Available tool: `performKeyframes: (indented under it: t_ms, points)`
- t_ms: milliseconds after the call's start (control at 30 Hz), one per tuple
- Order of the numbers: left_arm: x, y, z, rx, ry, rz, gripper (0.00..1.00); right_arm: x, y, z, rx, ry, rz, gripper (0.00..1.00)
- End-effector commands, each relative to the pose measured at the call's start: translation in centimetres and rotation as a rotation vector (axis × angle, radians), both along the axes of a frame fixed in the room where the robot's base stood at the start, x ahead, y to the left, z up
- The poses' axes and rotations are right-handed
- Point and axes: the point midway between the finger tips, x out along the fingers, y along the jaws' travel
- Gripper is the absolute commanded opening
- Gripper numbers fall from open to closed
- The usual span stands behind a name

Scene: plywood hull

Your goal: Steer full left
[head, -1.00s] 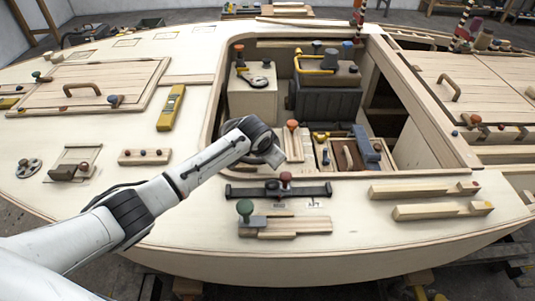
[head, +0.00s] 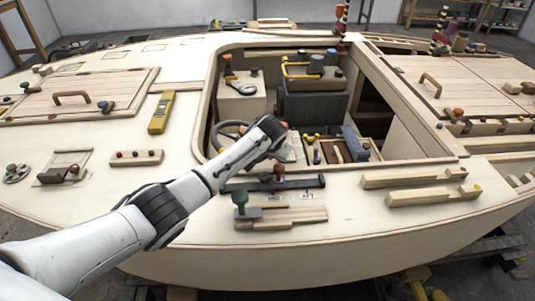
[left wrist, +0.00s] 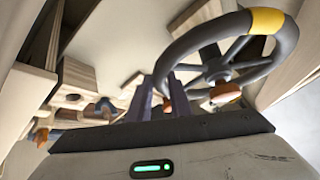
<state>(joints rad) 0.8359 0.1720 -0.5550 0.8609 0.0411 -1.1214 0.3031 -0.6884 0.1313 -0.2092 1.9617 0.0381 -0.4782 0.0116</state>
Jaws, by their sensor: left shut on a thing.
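The steering wheel has a dark rim with a yellow mark and several spokes. It fills the upper right of the left wrist view (left wrist: 204,34). In the head view only a dark arc of its rim (head: 224,127) shows left of my left gripper, and my wrist hides the rest. My left gripper (head: 288,150) is over the front edge of the cockpit opening. In the left wrist view its two dark fingers (left wrist: 160,98) are shut on the lower left part of the rim, well away from the yellow mark. My right gripper is not in view.
A slide lever with a red knob (head: 279,171) and a green-knobbed lever (head: 240,199) sit on the deck close below my left arm. A dark box with a yellow handle (head: 313,103) stands deeper in the cockpit. Wooden bars (head: 415,178) lie to the right.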

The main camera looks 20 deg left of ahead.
Motion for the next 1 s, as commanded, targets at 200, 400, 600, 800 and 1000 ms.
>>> performKeyframes:
  t_ms: [200,400,600,800,1000]
  points:
    - [-0.3,-0.3,-0.5,-0.007,0.012,0.000,0.36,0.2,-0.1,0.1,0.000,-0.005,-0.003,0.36]
    - [-0.2,-0.2,-0.3,-0.004,0.007,-0.001,0.36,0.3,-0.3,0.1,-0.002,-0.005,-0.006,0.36]
    - [-0.5,-0.3,0.5,-0.003,0.003,-0.002,0.36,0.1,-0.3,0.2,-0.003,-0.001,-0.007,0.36]
    - [-2.0,-1.1,2.9,-0.004,0.003,-0.003,0.36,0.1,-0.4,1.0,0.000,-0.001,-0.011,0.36]
    - [-3.9,-2.1,5.6,-0.005,0.004,-0.003,0.36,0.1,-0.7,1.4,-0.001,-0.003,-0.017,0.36]
